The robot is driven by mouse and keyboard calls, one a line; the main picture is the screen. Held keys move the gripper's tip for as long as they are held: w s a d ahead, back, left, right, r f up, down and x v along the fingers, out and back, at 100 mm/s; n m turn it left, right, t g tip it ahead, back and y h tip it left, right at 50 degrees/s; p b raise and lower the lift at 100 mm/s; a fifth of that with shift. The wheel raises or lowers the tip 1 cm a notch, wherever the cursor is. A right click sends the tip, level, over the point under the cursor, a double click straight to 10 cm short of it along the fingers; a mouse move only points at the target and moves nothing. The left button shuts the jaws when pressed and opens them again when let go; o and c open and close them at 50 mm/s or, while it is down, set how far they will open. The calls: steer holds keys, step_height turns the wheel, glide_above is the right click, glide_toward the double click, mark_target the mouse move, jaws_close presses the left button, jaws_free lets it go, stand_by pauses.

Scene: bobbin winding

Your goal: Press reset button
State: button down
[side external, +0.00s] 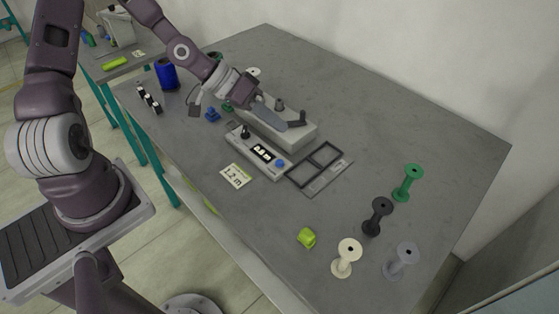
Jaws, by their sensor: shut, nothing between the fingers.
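A light grey control box (241,147) lies near the middle of the table, with a dark display (262,153) showing white digits. A round blue button (280,163) sits at its right end, and a black knob or lever (245,132) stands at its left end. No label marking the reset button is readable. My gripper (270,117) is shut and empty. It reaches in from the upper left, over the grey winding machine (296,135) behind the box. It appears apart from the blue button; its exact height and any contact with the machine cannot be told.
A black two-opening frame (315,160) lies right of the box, and a note reading 1.2 m (236,176) lies in front. Green, black, white and grey spools (409,182) stand at right. A lime piece (307,238) lies at the front. A blue cylinder (166,73) stands at the left.

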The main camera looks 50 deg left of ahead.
mark_target(275, 162)
steer(key=shift+f, duration=4.45)
steer(key=shift+f, duration=0.4)
steer(key=shift+f, duration=0.5)
steer(key=shift+r, duration=0.1)
steer(key=shift+s+r, duration=0.1)
steer(key=shift+r, duration=0.7)
